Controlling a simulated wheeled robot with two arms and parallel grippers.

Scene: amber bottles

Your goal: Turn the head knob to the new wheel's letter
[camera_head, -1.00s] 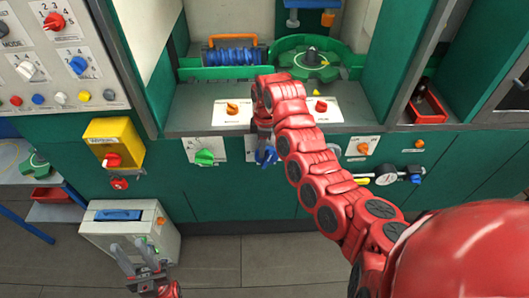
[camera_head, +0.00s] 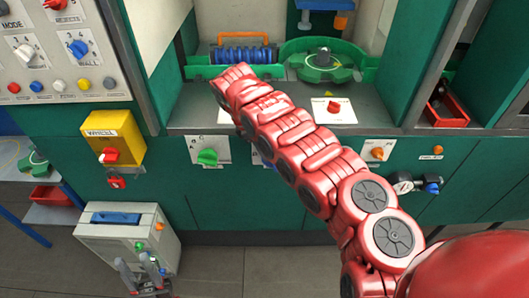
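Several knobs on plates are on the green machine, and I cannot tell which is the head knob. A green knob (camera_head: 208,157) is on a white lettered plate on the front. A blue knob beside it is almost wholly covered by my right arm. A red knob (camera_head: 333,106) is on the ledge plate, and an orange knob (camera_head: 377,153) is farther right on the front. A green toothed wheel (camera_head: 311,72) lies in the bay; I cannot read its letter. My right arm reaches the ledge, its gripper hidden behind it. My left gripper (camera_head: 139,272) is open and empty, low at the left.
A yellow box (camera_head: 115,135) with a red knob is on the front at left, above a grey case (camera_head: 127,240). A control panel (camera_head: 55,50) fills the upper left. A blue coil (camera_head: 243,55) stands left of the wheel.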

